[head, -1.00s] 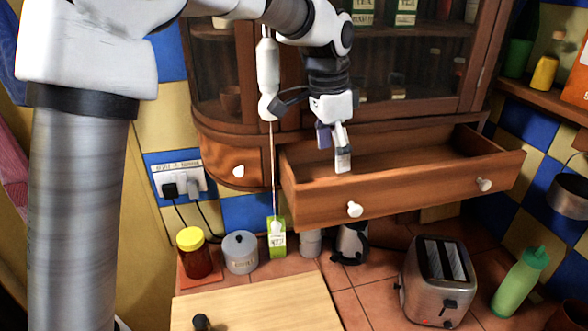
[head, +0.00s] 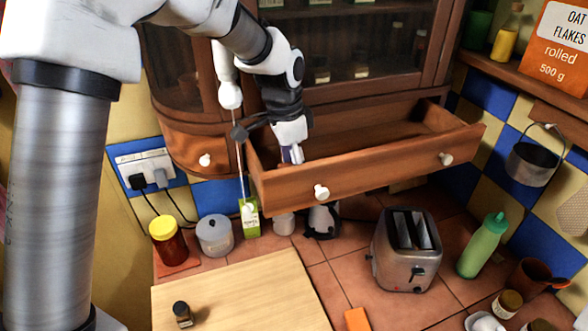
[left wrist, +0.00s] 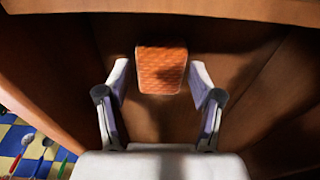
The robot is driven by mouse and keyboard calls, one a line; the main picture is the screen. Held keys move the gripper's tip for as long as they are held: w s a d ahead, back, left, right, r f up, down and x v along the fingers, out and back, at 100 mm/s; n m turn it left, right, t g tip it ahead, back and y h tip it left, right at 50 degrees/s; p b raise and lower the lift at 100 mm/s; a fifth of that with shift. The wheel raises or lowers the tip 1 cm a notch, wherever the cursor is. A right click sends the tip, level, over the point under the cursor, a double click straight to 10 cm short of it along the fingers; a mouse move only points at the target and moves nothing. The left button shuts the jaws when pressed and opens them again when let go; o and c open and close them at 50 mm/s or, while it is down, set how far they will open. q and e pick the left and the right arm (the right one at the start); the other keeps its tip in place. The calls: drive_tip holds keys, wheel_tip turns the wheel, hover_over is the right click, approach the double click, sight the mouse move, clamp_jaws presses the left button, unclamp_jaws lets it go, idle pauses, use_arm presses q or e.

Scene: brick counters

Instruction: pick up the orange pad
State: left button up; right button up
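The orange pad (left wrist: 161,70) lies on the drawer floor in the left wrist view. It is a small textured orange block. My left gripper (left wrist: 160,85) is open, with one finger on each side of the pad and a gap to it on both sides. In the head view my left gripper (head: 291,155) reaches down into the left end of the open wooden drawer (head: 385,170). My right gripper is in neither view.
A cord with a white pull (head: 249,208) hangs just left. Below are a wooden board (head: 245,290), a toaster (head: 405,250), a green bottle (head: 483,245) and another orange piece (head: 357,320) at the frame's bottom edge.

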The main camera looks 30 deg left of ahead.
use_arm(q)
drive_tip(key=shift+s, duration=0.1)
drive_tip(key=c, duration=0.4)
drive_tip(key=shift+w+d+r, duration=0.1)
drive_tip(key=shift+w+r, duration=0.2)
drive_tip(key=shift+r, duration=0.1)
wheel_tip(320, 180, up, 11)
drive_tip(key=w+d, duration=0.4)
drive_tip(key=w, duration=0.1)
drive_tip(key=w+d, duration=0.9)
drive_tip(key=shift+w+f, duration=0.2)
drive_tip(key=shift+w, duration=0.1)
